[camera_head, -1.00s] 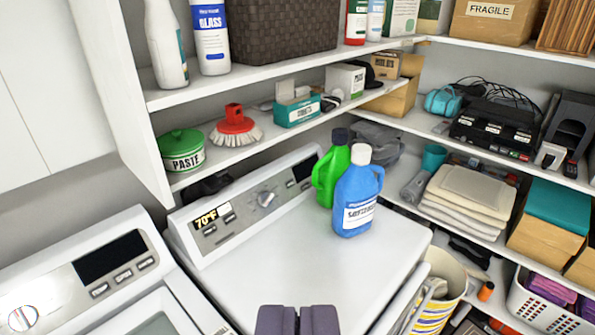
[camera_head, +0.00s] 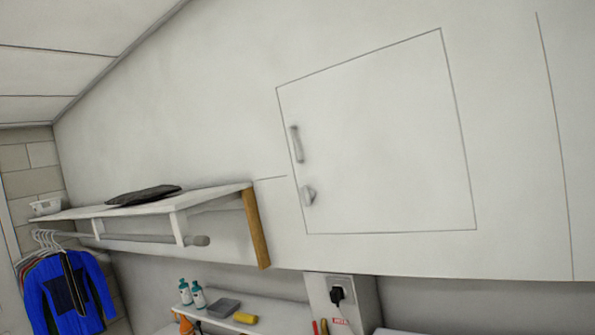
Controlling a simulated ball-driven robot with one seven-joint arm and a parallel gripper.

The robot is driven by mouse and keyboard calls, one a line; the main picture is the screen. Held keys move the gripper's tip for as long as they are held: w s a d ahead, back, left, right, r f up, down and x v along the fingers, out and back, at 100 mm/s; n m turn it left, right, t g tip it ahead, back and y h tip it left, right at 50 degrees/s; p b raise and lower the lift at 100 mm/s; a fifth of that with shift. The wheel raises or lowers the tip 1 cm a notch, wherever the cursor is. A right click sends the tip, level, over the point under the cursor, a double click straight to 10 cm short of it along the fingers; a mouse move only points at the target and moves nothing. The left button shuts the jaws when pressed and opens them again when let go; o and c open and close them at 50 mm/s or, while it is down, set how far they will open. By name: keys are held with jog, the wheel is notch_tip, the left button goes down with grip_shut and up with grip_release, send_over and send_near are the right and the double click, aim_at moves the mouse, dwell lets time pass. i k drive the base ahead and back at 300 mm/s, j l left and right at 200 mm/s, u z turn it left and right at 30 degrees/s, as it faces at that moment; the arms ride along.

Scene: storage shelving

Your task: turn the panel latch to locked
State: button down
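A square white panel (camera_head: 385,140) is set in the white wall and looks closed, its outline a thin dark line. Near its left edge is a grey upright bar handle (camera_head: 297,144). Just below the handle is a small grey knob-like latch (camera_head: 308,195). The latch is small and blurred, so I cannot tell which way it is turned. My gripper is not in view, and nothing touches the panel, the handle or the latch.
A white shelf (camera_head: 75,213) with a hanging rail and a wooden end post (camera_head: 256,228) juts out left of the panel. Blue clothing (camera_head: 65,295) hangs below. A lower shelf (camera_head: 270,327) holds bottles, near a socket with a black plug (camera_head: 337,295). The space before the panel looks clear.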

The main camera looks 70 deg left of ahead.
aim_at(307, 195)
jog(key=u, duration=1.35)
